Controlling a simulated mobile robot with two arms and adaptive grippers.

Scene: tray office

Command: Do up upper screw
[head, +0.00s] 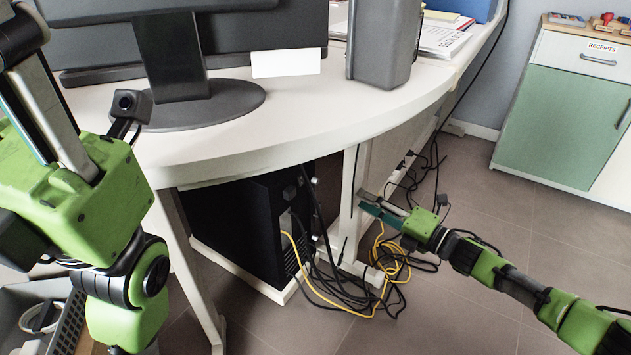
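My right gripper (368,202) is to the right of the tower, beside a desk leg and apart from the tower. Its fingers point left, and I see nothing held between them. They lie close together at this angle, so their opening is unclear. My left arm fills the left edge, with a small camera on its green housing. I cannot tell the state of its gripper (38,105).
Black cables and a yellow cable (340,305) hang and lie tangled right of the tower. The white desk (330,110) carries a monitor (180,70). A green cabinet (555,115) stands at the right. A grey crate (72,325) is at lower left. Floor at lower middle is clear.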

